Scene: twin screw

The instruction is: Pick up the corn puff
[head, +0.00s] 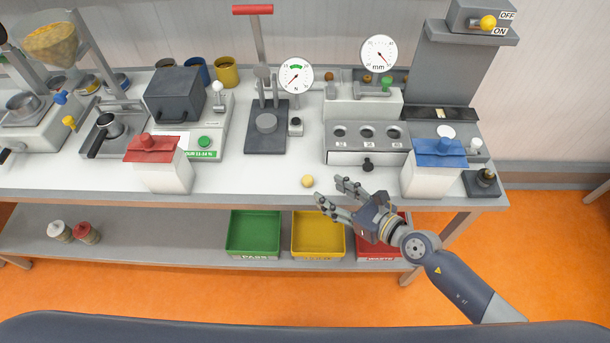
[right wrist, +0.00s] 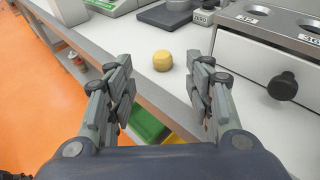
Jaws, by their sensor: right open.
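The corn puff (head: 307,181) is a small round yellow piece near the front edge of the white bench top. It also shows in the right wrist view (right wrist: 162,60), ahead of and between my right fingers, with nothing touching it. My right gripper (head: 330,194) is open and empty, in front of the bench edge, just right of and slightly below the corn puff in the head view. In the right wrist view the two fingers of the gripper (right wrist: 160,88) stand wide apart. My left gripper does not show.
A drawer unit with a black knob (head: 368,164) stands right of the puff. A blue-lidded box (head: 424,180) and a red-lidded box (head: 162,172) flank the area. Green (head: 253,213) and yellow (head: 318,216) bins sit on the lower shelf. The bench around the puff is clear.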

